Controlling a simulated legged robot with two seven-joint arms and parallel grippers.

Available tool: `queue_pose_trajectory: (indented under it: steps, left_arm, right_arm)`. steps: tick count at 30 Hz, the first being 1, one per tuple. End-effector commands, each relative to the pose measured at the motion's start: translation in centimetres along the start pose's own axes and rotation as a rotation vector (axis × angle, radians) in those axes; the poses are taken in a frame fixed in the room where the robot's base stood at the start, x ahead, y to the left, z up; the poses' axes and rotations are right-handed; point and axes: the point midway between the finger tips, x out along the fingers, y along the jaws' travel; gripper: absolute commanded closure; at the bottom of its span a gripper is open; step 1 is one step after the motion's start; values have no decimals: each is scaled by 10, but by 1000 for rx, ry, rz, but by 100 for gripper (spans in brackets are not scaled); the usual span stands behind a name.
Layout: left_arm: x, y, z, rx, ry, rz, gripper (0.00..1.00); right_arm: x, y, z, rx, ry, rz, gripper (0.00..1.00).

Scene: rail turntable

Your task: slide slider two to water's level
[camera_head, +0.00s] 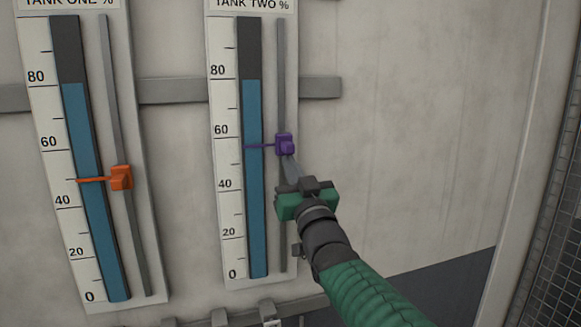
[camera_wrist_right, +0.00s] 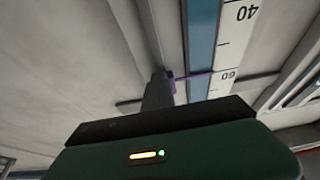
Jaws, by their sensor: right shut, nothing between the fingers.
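The tank two gauge (camera_head: 226,160) is a white panel with a blue water column (camera_head: 252,200) whose top stands just under 80. In the right wrist view, the fingers hide most of the purple slider (camera_wrist_right: 173,84). My left gripper is not in view.
A grey horizontal bar (camera_head: 320,88) runs behind the panels. The wall right of tank two is clear up to a mesh panel (camera_head: 555,200).

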Motion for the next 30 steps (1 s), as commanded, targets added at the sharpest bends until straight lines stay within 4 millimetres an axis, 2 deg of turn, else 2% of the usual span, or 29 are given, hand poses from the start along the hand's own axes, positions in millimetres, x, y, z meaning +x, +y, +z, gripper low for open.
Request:
queue_pose_trajectory:
  steps: [14, 24, 30]
  left_arm:
    - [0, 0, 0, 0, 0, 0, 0]
    - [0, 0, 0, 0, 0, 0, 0]
    - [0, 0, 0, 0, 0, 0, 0]
  right_arm:
    - [0, -1, 1, 0, -2, -2, 100]
    - [0, 0, 1, 0, -2, 0, 58]
    - [0, 1, 1, 0, -2, 1, 58]
